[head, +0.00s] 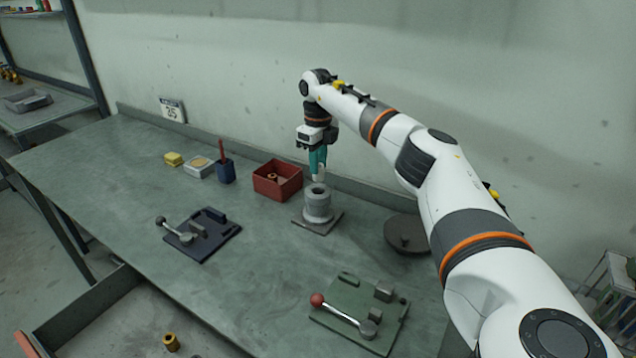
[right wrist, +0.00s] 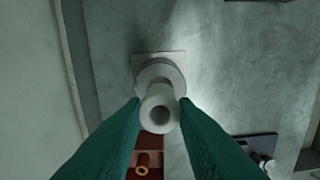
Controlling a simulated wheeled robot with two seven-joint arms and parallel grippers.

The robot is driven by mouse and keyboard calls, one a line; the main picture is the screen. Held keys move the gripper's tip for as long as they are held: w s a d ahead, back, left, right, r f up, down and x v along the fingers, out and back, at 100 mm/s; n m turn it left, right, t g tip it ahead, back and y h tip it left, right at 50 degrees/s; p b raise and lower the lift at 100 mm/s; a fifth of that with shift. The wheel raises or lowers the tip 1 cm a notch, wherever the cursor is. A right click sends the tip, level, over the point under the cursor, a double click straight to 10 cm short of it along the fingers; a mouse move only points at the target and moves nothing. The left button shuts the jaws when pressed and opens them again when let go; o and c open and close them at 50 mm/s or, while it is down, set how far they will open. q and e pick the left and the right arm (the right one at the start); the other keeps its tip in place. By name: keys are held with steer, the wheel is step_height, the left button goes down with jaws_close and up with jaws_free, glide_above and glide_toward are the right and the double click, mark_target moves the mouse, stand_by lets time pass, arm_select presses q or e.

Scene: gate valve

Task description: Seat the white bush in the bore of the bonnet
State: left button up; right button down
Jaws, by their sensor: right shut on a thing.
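The white bush (head: 320,178) is held upright between the teal fingers of my right gripper (head: 319,170). It also shows in the right wrist view (right wrist: 160,108), with its round opening facing the camera. The grey bonnet (head: 318,208) is a stepped cylinder standing on a square plate on the bench. In the right wrist view the bonnet (right wrist: 157,68) lies behind the bush, which partly covers it. In the head view the bush is at or just above the bonnet's top; whether its lower end touches or enters the bore is hidden. My left gripper is out of view.
A red bin (head: 278,183) holding a brass-coloured piece stands left of the bonnet. A dark round disc (head: 407,234) lies to its right. Two clamp fixtures, navy (head: 203,240) and green (head: 352,318), sit nearer the front. Bare bench lies between them.

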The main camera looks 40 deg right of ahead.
mark_target(318, 180)
step_height(318, 180, down, 2)
steer(key=shift+f, duration=0.1)
step_height(318, 180, down, 4)
steer(key=shift+r+p, duration=0.15)
steer(key=shift+p, duration=0.35)
steer(key=shift+f, duration=0.2)
steer(key=c, duration=1.2)
jaws_free()
steer(key=shift+o, duration=0.2)
steer(key=shift+r, duration=0.1)
step_height(318, 180, up, 12)
steer(key=shift+r+b, duration=0.1)
steer(key=shift+b, duration=1)
